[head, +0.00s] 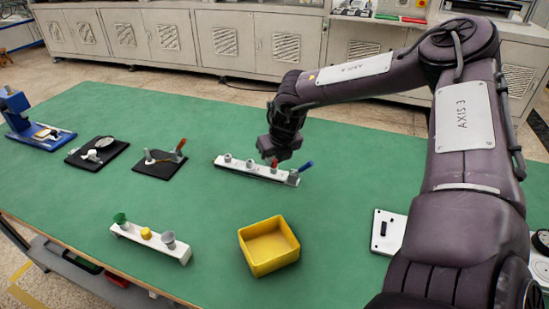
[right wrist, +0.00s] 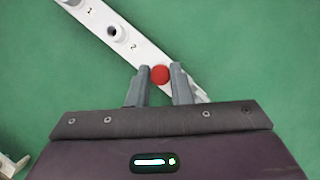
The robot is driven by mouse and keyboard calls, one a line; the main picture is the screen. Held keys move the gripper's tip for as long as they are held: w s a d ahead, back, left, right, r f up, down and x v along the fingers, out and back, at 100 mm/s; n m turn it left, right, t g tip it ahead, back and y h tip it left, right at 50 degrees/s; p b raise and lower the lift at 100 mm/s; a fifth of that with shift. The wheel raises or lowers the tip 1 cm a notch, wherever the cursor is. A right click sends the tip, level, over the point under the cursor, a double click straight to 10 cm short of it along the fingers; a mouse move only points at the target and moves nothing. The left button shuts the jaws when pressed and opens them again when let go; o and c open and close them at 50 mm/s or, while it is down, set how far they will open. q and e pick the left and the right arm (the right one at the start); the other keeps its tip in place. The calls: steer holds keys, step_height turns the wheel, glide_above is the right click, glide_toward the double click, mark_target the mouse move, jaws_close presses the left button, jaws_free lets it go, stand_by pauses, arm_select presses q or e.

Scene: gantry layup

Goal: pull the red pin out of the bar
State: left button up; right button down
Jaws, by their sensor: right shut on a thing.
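The white bar (head: 241,170) lies on the green table near its middle, with grey sockets along its top; it also shows in the right wrist view (right wrist: 92,14). The red pin (head: 275,163) stands at the bar towards its right end, just under my right gripper (head: 278,155). In the right wrist view the round red top of the pin (right wrist: 159,74) sits between the two grey fingers, which are shut on it. Whether the pin's lower end is in its socket is hard to tell. My left gripper is not in view.
A blue pin (head: 305,166) leans at the bar's right end, close to my right gripper. A yellow bin (head: 268,246) stands in front. A white rack (head: 150,240) with green, yellow and grey pieces stands front left. Black trays (head: 158,172) lie left. Table between is clear.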

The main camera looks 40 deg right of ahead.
mark_target(275, 161)
steer(key=shift+r+p, duration=0.7)
steer(key=shift+r, duration=1.15)
stand_by(0.3)
steer(key=shift+r+p, duration=0.65)
steer(key=shift+r, duration=0.95)
steer(key=shift+d, duration=0.1)
